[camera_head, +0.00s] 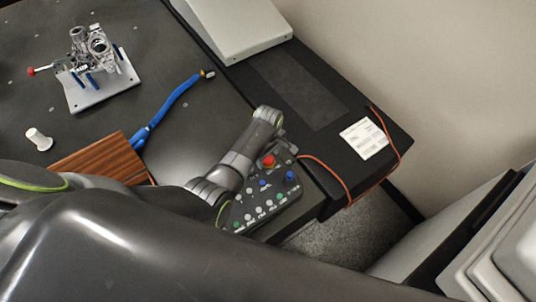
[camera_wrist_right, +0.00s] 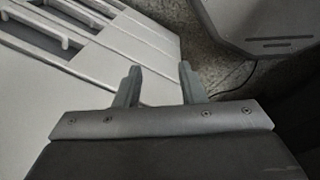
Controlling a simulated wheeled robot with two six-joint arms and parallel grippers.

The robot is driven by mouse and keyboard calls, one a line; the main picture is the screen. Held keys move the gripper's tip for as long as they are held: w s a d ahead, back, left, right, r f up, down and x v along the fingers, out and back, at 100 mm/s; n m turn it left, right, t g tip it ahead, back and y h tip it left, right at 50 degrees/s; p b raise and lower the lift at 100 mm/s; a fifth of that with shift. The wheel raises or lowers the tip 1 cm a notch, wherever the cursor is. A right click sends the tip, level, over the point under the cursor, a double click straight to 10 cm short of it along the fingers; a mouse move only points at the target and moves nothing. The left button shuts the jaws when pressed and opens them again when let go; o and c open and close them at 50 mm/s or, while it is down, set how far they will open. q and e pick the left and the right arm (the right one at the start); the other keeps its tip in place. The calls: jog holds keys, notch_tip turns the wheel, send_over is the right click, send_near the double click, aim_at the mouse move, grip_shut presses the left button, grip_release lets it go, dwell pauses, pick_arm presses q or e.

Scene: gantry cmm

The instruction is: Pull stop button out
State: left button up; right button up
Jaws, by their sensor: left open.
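The red stop button (camera_head: 269,160) sits at the upper end of a dark control panel (camera_head: 240,221) in the head view. My left arm reaches over the panel, and its wrist is just above and left of the button. My left gripper (camera_head: 279,147) is small and partly hidden by the wrist, close by the red button. It is open; I cannot tell whether a finger touches the button. My right gripper (camera_wrist_right: 158,82) shows in the right wrist view with its two fingers apart and nothing between them.
The panel also carries blue, green and white buttons. An orange cable (camera_head: 340,180) runs from the panel around the black table edge. A fixture plate (camera_head: 105,90), blue tool (camera_head: 175,103), white knob (camera_head: 39,139) and wooden box (camera_head: 100,160) stand left. Grey cabinets (camera_head: 455,235) are at right.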

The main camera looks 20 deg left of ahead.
jog(key=shift+w+d, duration=0.1)
jog(key=shift+w, duration=0.05)
pick_arm(q)
jog(key=c, duration=0.5)
grip_shut()
jog(key=shift+w+r+p, duration=0.1)
jog(key=shift+r+p, duration=0.5)
jog(key=shift+p, duration=0.35)
jog(key=shift+w+f, duration=0.1)
jog(key=shift+o, duration=0.7)
grip_release()
jog(key=o, duration=0.4)
jog(key=shift+c, duration=0.2)
pick_arm(e)
jog(key=shift+w+r, duration=0.2)
jog(key=shift+r, duration=0.65)
